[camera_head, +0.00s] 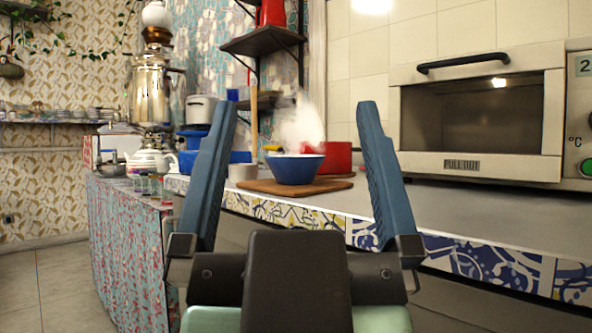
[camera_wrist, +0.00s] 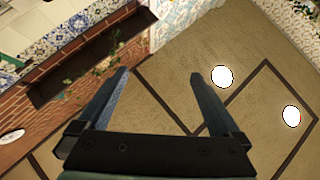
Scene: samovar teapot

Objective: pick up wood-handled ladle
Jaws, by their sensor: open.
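An upright wooden handle (camera_head: 254,122) shows in the head view, left of centre on the counter. It rises from beside or inside a small pale cup (camera_head: 242,172); I cannot tell which, and no ladle bowl shows. My gripper (camera_head: 298,105) is open and empty, its blue fingers spread wide in the foreground. The handle appears between the fingers, nearer the left one, and well beyond them. In the wrist view my gripper (camera_wrist: 158,73) is also open, with no ladle in sight.
A blue bowl (camera_head: 294,169) stands on a wooden board (camera_head: 330,186), with a red pot (camera_head: 340,157) behind it. A samovar (camera_head: 150,92) and white teapot (camera_head: 150,163) stand left. An oven (camera_head: 480,118) is at right. The counter's right front (camera_head: 450,207) is clear.

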